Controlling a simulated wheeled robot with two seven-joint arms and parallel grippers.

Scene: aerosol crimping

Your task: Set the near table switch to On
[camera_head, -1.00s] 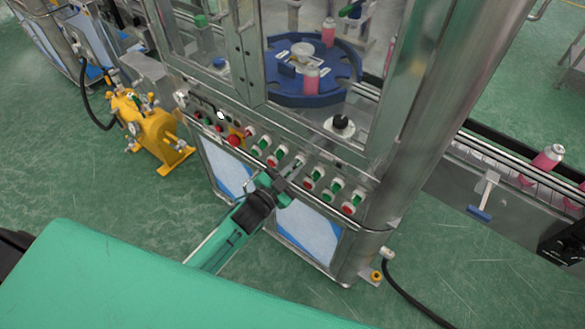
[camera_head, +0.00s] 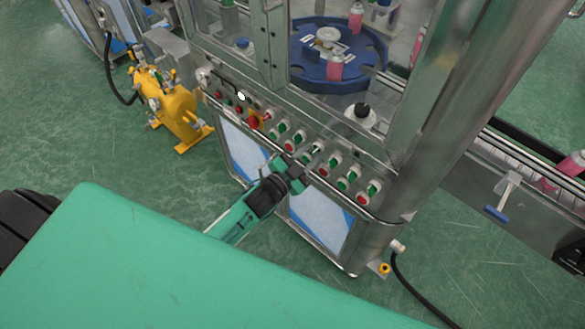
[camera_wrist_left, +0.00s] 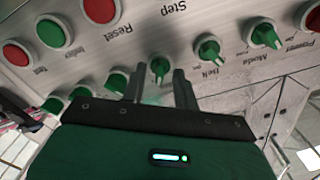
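The control panel has a row of rotary switches with green knobs on white collars. In the left wrist view the panel is upside down, and one green knob (camera_wrist_left: 158,68) shows between the fingertips of my left gripper (camera_wrist_left: 159,88). Its label is hidden, so I cannot confirm it is the table switch. The neighbouring knob (camera_wrist_left: 207,47) is labelled Belt. The fingers are apart, one on each side of the knob; I cannot tell if they touch it. In the head view the left gripper (camera_head: 301,167) is at the panel's middle. My right gripper is not in view.
Other green knobs (camera_wrist_left: 262,32) and red and green push buttons line the panel. In the head view a red button (camera_head: 253,122) is left of the gripper. A yellow machine (camera_head: 172,110) stands left. A blue turntable (camera_head: 368,72) is behind the glass above.

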